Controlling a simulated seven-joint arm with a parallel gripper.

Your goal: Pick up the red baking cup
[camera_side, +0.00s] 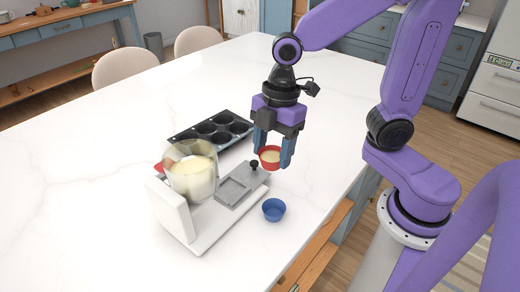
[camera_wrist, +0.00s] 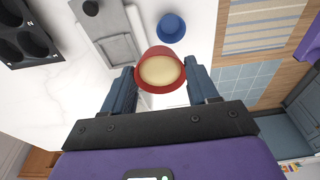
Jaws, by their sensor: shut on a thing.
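The red baking cup (camera_side: 269,159) is between the two blue fingers of my gripper (camera_side: 272,160). It is upright and holds a pale cream-coloured filling. In the wrist view the red baking cup (camera_wrist: 160,53) sits between the fingertips of my gripper (camera_wrist: 162,76), its rim and filling facing the camera. My gripper is shut on it. The side view does not clearly show how far the cup is above the white table.
A blue baking cup (camera_side: 273,210) stands on the white table (camera_side: 110,190). A white dispenser with a clear hopper (camera_side: 190,175) of pale batter and a grey plate (camera_side: 240,185) stands left of my gripper. A dark muffin tin (camera_side: 212,132) lies behind it.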

